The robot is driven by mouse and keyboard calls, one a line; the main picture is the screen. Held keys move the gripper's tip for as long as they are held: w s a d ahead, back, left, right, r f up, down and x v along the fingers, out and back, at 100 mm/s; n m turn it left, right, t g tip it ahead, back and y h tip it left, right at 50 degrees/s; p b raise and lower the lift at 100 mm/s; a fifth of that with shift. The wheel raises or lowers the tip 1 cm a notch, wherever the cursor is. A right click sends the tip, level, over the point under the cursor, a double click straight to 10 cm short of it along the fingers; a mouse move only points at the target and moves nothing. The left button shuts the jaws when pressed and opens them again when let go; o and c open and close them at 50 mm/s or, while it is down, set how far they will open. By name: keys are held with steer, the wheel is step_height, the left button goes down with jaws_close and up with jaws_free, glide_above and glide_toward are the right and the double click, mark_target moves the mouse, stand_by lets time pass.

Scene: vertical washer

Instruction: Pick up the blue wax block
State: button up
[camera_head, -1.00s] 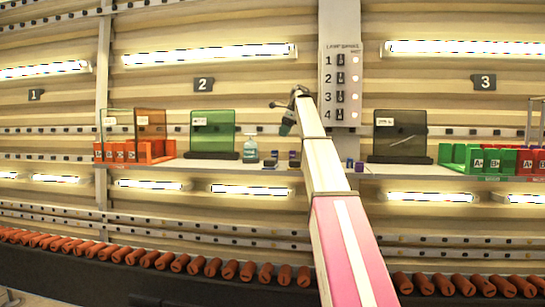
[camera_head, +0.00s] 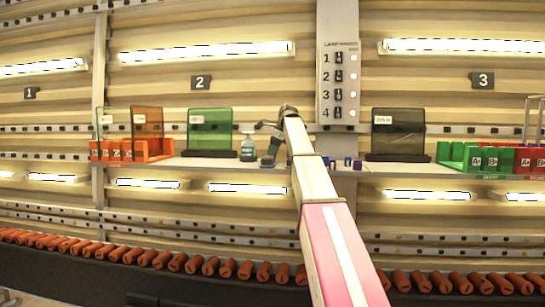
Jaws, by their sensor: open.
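Small blue blocks stand on the shelf (camera_head: 222,163) just right of my arm: one (camera_head: 348,161) and another (camera_head: 357,165) beside it. Another small bluish item (camera_head: 326,160) shows at the arm's edge. They are too small to tell which is the blue wax block. My gripper (camera_head: 267,162) is open, pointing down at shelf level between the soap bottle and my arm. It covers the spot behind it, and I cannot tell whether anything is between its fingers.
A teal pump bottle (camera_head: 248,148) stands close left of my gripper. A green panel (camera_head: 210,130) is farther left and a dark panel (camera_head: 398,132) is to the right. A numbered switch panel (camera_head: 339,85) is above. A row of orange cylinders (camera_head: 210,267) runs below.

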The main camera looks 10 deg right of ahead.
steer(key=shift+w+a+f, duration=0.1)
steer(key=shift+a+f, duration=0.05)
steer(key=shift+f, duration=0.3)
steer(key=c, duration=1)
steer(key=shift+r, duration=0.2)
step_height(320, 180, up, 10)
steer(key=shift+f, duration=0.15)
